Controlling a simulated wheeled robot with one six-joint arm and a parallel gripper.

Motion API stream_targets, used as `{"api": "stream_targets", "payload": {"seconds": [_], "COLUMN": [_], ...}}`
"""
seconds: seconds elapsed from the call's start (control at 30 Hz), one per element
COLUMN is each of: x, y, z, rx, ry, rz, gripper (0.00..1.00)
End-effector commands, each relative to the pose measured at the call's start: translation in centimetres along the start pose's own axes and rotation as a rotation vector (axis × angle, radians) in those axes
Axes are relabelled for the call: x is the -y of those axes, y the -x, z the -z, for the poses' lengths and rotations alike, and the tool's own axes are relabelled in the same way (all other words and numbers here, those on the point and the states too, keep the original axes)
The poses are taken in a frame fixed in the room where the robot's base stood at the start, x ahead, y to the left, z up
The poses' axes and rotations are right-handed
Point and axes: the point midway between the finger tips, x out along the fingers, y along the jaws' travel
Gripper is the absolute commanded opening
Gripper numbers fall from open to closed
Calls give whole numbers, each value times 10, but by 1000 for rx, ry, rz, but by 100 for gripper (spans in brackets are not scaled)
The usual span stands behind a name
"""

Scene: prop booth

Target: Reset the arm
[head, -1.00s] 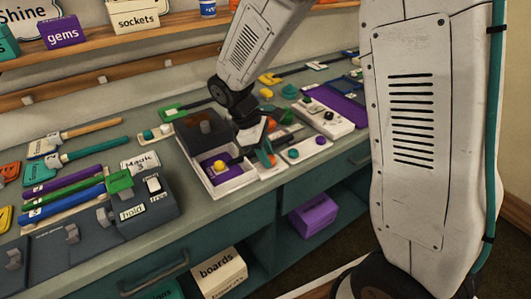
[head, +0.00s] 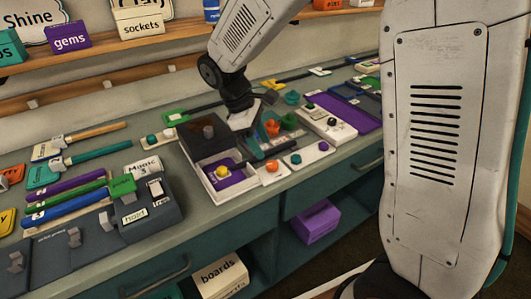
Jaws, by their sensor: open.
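My gripper (head: 250,140) hangs at the end of my arm above the middle of the workbench, seen from the side in the head view. It is open, and I see nothing held in it. It is just right of a dark box with a white tray (head: 222,195) that holds a purple pad and a yellow knob (head: 222,172). Orange and teal pieces lie right beside and behind the fingers. Whether the fingertips touch any of them I cannot tell.
On the workbench (head: 120,235) at left are colored rods (head: 65,200) and a dark switch box (head: 150,205). A white panel with knobs (head: 325,120) stands at right. A shelf (head: 100,42) with labelled boxes runs along the wall. A purple box (head: 316,221) sits below.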

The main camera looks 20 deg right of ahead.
Motion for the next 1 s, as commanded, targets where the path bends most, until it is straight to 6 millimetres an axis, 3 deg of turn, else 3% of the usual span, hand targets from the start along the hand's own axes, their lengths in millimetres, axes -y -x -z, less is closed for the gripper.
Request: {"api": "stream_targets", "payload": {"seconds": [0.2,0.63,0.77,0.83,1.0], "x": [0,0,6,23,52], "y": [16,16,12,5,14], "z": [0,0,-1,-12,-54], "rx": [1,1,5,11,-37], "ry": [0,-5,-79,-168,-361], "rz": [2,2,19,53,94], "gripper": [52,52,52,52,52]}}
